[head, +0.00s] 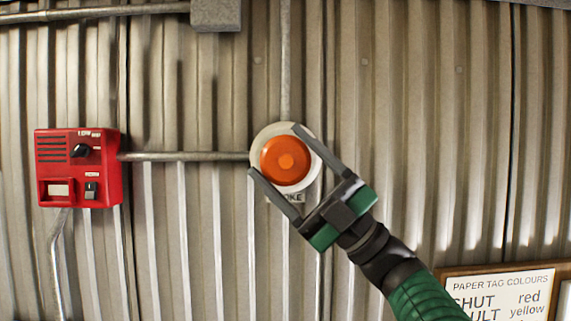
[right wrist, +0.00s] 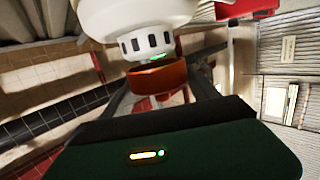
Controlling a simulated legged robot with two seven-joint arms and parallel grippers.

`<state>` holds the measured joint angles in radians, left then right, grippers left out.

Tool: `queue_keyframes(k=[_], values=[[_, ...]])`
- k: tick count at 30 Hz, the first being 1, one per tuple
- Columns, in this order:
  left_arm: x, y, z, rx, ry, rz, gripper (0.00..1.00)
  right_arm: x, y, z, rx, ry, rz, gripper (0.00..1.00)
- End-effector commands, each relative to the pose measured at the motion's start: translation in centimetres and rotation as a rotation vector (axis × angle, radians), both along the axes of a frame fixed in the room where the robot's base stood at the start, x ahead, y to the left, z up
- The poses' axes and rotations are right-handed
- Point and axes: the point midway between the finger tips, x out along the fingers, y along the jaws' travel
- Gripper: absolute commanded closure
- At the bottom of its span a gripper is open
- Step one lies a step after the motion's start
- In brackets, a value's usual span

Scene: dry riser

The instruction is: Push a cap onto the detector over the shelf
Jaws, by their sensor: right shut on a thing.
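The white round detector (head: 268,132) is on the corrugated wall in the head view, with a partly covered label below it. An orange cap (head: 284,160) sits in front of its face. My right gripper (head: 275,150) comes from the lower right and is shut on the cap, one finger on either side. In the right wrist view, the slotted white detector (right wrist: 140,40) is at the top and the orange cap (right wrist: 157,78) faces it. A small gap with a green glow shows between them, so the cap looks apart from the detector. My left gripper is not in view.
A red control box (head: 108,172) is on the wall at the left, joined to the detector by a metal conduit (head: 185,156). A paper tag colours board (head: 500,282) is at the lower right. The wall right of the detector is clear. I cannot make out a shelf.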

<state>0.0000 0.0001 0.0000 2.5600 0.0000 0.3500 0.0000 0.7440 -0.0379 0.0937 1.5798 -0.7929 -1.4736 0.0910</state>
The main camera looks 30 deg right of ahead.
Motion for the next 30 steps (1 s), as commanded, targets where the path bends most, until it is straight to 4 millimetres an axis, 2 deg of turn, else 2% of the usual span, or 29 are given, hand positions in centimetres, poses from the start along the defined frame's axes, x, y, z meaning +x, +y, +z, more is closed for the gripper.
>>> queue_keyframes(k=[15, 30], values=[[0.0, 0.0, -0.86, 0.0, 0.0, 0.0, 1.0, -0.06, -0.2, -0.16, 0.0, 0.0, -0.001, 0.68], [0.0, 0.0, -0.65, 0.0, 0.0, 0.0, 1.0, 0.39, -0.47, 0.0, 0.0, 0.0, 0.0, 0.68]])
